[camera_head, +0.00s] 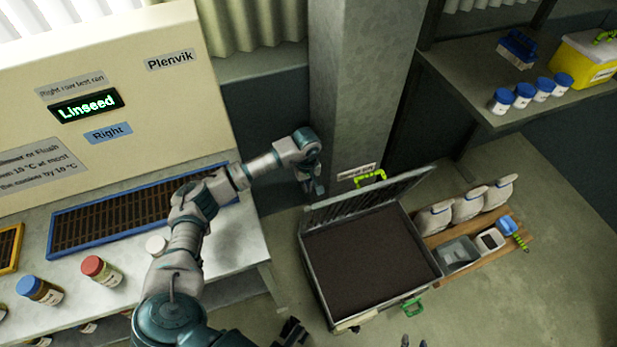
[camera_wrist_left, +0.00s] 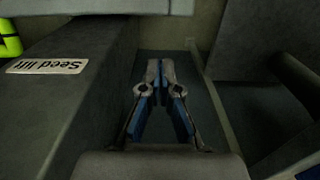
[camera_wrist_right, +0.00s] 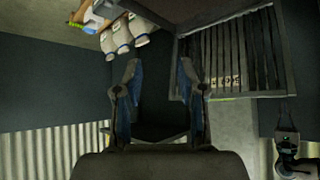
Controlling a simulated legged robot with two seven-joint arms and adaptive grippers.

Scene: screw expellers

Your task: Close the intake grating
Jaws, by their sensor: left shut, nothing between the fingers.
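The intake (camera_head: 325,290) is an open grey metal box on the floor with dark material inside. Its grating (camera_head: 345,208) stands raised and tilted along the back edge.
A grey pillar (camera_head: 365,80) rises behind the intake, with a Seed lift label (camera_wrist_left: 47,66). Several white sacks (camera_head: 468,204) and small containers stand on a wooden board (camera_head: 520,230) to the right. A bench (camera_head: 225,255) with a blue-framed tray is at the left.

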